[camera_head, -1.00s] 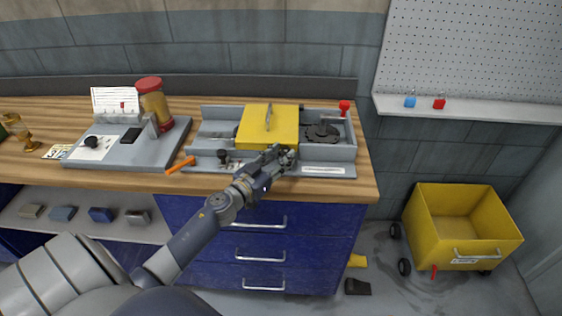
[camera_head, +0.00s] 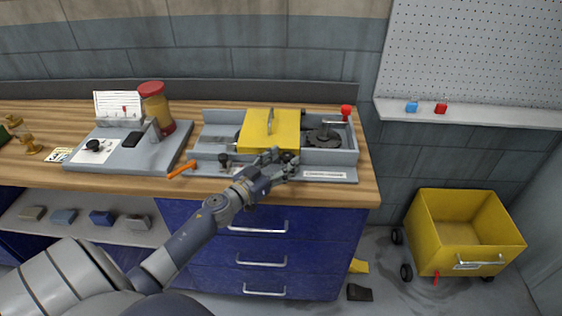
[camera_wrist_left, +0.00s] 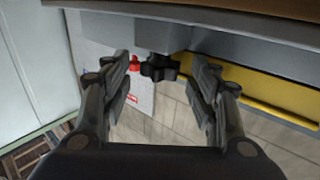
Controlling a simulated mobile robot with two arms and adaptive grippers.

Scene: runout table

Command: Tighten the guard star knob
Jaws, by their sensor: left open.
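The black star knob (camera_wrist_left: 158,68) shows in the left wrist view, under a grey metal edge and between my left gripper's fingertips, with gaps on both sides. My left gripper (camera_wrist_left: 160,75) is open around it, not visibly touching. In the head view my left gripper (camera_head: 287,162) is at the front edge of the grey machine (camera_head: 335,157), just in front of the yellow guard (camera_head: 262,139). A dark knob (camera_head: 288,156) shows there, partly covered by the fingers. My right gripper is not in view.
Another black knob (camera_head: 223,160) stands on the machine's front left, with an orange tool (camera_head: 181,168) beside it. A red knob (camera_head: 346,110) is at the back right. A grey board (camera_head: 118,152) and a red-lidded jar (camera_head: 154,105) stand to the left. A yellow cart (camera_head: 470,240) is on the floor.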

